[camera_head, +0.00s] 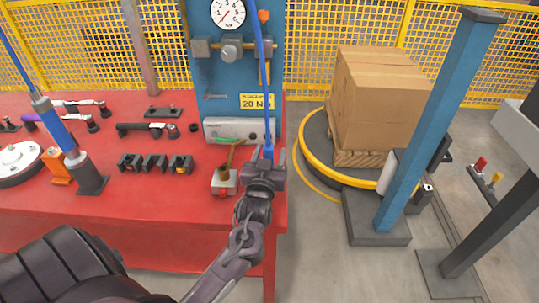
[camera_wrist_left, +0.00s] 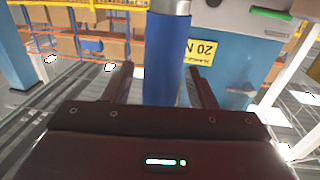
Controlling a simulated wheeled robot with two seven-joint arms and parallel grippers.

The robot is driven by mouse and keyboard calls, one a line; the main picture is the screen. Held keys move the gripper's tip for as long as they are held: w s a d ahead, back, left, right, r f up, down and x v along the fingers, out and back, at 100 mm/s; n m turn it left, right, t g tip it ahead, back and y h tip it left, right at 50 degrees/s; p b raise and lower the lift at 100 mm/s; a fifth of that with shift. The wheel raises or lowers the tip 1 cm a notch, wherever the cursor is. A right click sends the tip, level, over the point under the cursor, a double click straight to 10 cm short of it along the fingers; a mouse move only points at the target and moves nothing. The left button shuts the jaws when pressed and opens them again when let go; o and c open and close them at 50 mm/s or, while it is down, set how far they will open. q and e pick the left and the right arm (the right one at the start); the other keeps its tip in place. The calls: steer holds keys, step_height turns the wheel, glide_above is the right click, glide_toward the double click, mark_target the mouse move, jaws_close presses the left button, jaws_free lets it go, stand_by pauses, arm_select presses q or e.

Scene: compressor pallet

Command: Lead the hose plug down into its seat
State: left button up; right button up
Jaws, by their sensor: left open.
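The blue hose (camera_head: 261,60) hangs from the top of the blue panel. Its lower end, the blue plug (camera_head: 268,152), comes down to my left gripper (camera_head: 265,165) at the right end of the red bench. In the left wrist view the blue plug (camera_wrist_left: 166,60) stands upright between the two open fingers of my left gripper (camera_wrist_left: 160,72), with a silver collar at the picture's top edge. There is a gap on the left side, and the right finger is close to the plug; contact cannot be told. The seat cannot be made out. My right gripper is not in view.
A small red-and-white block with a green lever (camera_head: 223,181) stands just left of my gripper. The blue panel (camera_head: 235,85) with gauge rises behind. Black holders (camera_head: 155,163) and a blue tool (camera_head: 57,130) are further left. A boxed pallet (camera_head: 380,100) stands right.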

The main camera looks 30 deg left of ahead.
arm_select(q)
steer(key=b+v, duration=0.1)
steer(key=v, duration=0.6)
steer(key=shift+s+d, duration=0.15)
steer(key=shift+s, duration=0.2)
steer(key=shift+d, duration=0.1)
